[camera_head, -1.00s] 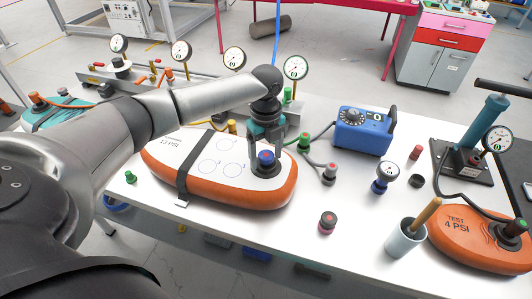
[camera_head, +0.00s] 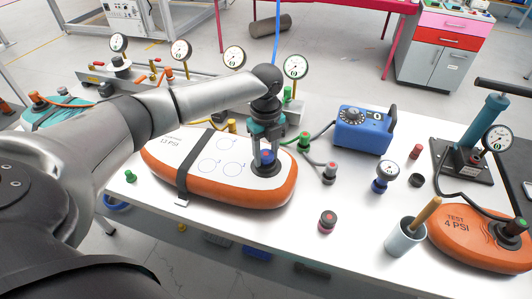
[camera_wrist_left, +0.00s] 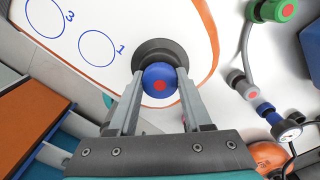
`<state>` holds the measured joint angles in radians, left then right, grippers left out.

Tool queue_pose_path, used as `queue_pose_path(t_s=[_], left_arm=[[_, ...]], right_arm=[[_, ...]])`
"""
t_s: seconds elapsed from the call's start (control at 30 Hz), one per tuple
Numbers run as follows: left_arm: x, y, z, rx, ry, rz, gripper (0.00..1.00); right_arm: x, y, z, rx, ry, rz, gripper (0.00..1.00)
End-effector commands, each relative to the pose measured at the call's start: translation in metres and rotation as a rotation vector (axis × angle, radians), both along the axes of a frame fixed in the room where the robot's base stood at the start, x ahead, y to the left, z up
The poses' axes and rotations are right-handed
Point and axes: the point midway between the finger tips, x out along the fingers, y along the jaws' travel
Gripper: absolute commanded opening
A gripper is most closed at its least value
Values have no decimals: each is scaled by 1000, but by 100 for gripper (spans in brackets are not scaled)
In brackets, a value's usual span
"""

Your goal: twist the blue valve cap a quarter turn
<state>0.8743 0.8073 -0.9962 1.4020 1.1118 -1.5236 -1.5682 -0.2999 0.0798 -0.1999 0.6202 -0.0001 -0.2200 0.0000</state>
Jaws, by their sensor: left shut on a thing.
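The blue valve cap (camera_head: 266,156) has a red dot on top and sits in a dark round valve seat at the right end of the orange-and-white inflatable board (camera_head: 284,190). My left gripper (camera_head: 266,152) comes down on it from above. In the left wrist view the cap (camera_wrist_left: 159,84) lies between the two fingertips (camera_wrist_left: 160,76), which are shut on its sides. The dark seat (camera_wrist_left: 160,54) shows around the cap's far side. My right gripper is not in view.
A green-capped hose fitting (camera_head: 304,143) and a grey fitting (camera_head: 330,173) lie close right of the valve. A blue pump box (camera_head: 362,131) stands behind them. A dark strap (camera_head: 184,176) crosses the board. Free white table lies in front of the board's right end.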

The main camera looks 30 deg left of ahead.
Motion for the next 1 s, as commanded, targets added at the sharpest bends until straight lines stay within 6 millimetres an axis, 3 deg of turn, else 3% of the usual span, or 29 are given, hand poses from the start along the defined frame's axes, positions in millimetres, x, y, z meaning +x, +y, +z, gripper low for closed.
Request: queue_pose_path(t_s=[0.17,0.33,0.7,1.0], left_arm=[[0,0,0,1,0,1,0],[0,1,1,0,1,-64,0],[0,1,1,1,1,-415,0],[0,1,0,1,0,-439,0]], right_arm=[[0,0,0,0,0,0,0],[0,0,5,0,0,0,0],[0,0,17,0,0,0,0],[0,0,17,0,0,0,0]])
